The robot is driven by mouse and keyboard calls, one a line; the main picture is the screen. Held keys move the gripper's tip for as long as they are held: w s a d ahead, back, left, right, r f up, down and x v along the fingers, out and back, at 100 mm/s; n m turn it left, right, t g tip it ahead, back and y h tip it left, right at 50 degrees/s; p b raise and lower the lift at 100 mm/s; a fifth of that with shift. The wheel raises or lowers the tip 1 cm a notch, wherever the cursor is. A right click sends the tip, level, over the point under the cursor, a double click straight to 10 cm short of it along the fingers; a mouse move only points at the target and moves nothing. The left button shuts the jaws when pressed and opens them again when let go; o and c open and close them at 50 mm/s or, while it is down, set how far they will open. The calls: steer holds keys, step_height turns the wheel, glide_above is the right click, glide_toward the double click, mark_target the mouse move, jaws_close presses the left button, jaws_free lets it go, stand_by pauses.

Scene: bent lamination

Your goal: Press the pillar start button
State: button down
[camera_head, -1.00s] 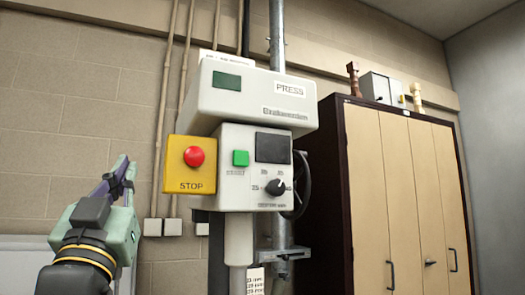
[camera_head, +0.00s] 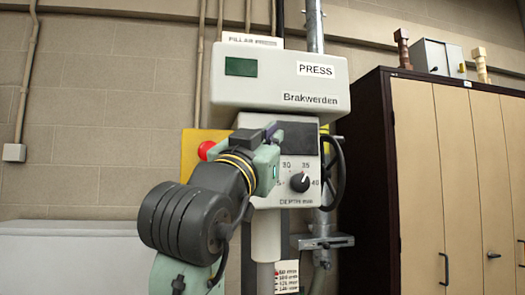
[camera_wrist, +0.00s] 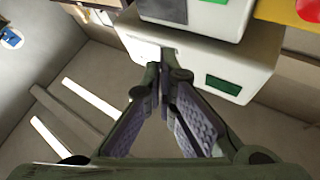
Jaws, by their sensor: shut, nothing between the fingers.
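The press control box (camera_head: 266,201) hangs under the white press head (camera_head: 280,84). In the head view my arm and gripper (camera_head: 272,131) cover the spot left of the dark panel, so the green start button is hidden there. In the wrist view, which is turned over, the green start button (camera_wrist: 213,2) is cut by the top edge. My gripper (camera_wrist: 157,73) is shut and empty. Its tips show in front of the press head, below and left of the button in that picture. I cannot tell how far they are from the press.
The red stop button (camera_head: 205,150) on its yellow plate (camera_head: 190,152) is partly behind my arm. A black depth knob (camera_head: 299,181) and a handwheel (camera_head: 334,172) are to the right. A tall cabinet (camera_head: 420,180) stands farther right.

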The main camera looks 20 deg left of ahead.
steer(key=w+a+p, duration=0.1)
steer(key=w+a, duration=0.4)
steer(key=w, duration=0.2)
steer(key=shift+w, duration=0.15)
stand_by(1.6)
steer(key=shift+w+a, duration=0.15)
steer(key=shift+w, duration=0.2)
steer(key=shift+w+a, duration=0.3)
steer(key=shift+w, duration=0.15)
stand_by(0.7)
steer(key=shift+s, duration=0.1)
steer(key=shift+s+d, duration=0.5)
steer(key=shift+s, duration=0.15)
